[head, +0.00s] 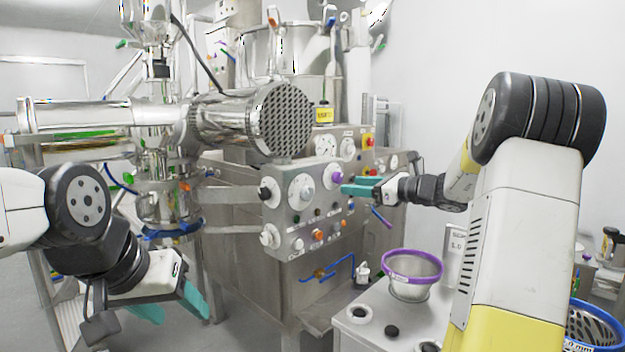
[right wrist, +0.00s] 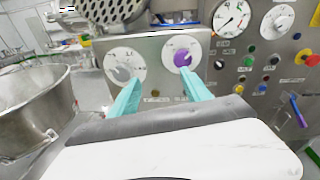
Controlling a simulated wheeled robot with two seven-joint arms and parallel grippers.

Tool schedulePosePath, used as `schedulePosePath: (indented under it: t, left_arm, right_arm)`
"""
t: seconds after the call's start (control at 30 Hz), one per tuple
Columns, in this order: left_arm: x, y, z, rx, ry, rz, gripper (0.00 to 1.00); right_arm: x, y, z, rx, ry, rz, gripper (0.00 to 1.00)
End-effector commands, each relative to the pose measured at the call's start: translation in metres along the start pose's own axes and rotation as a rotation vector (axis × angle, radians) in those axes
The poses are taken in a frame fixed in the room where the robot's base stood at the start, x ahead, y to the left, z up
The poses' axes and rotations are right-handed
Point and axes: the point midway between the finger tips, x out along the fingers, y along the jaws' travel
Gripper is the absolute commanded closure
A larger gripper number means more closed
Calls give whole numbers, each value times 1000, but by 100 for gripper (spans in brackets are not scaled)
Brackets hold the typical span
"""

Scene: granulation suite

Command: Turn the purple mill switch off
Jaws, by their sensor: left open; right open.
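The purple mill switch (head: 337,178) is a knob on a white round dial on the steel control panel (head: 296,246). In the right wrist view the purple knob (right wrist: 183,58) lies just beyond the tip of the right-hand finger; contact cannot be told. My right gripper (head: 346,186) has teal fingers and is open at the panel, beside the purple switch. In the right wrist view its fingers (right wrist: 160,88) are spread with nothing between them. My left gripper (head: 172,308) is open and empty, low at the left, far from the panel.
A grey knob on a white dial (right wrist: 124,66) sits left of the purple one. Gauges (right wrist: 231,17) and coloured buttons are to the right. A large perforated steel cylinder (head: 282,118) juts out above the panel. A purple-rimmed bowl (head: 412,267) stands on the bench below.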

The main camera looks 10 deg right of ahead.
Motion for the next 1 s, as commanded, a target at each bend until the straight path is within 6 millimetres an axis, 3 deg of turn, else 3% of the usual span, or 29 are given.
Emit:
schedulePosePath:
  t: [0.03, 0.1, 0.2, 0.7, 1.0]
  left_arm:
    - [0, 0, 0, 0, 0, 0, 44]
    - [0, 0, 0, 0, 0, 0, 44]
    - [0, 0, 0, 0, 0, 0, 44]
    - [0, 0, 0, 0, 0, 0, 44]
    - [0, 0, 0, 0, 0, 0, 44]
  right_arm:
    - [-4, -20, -5, 59, -33, -37, 44]
    - [-7, -37, -7, 111, -69, -71, 44]
    - [-6, -47, -7, 143, -91, -90, 44]
    - [62, -53, -1, 142, -91, -89, 44]
    - [68, -54, -1, 141, -91, -90, 44]
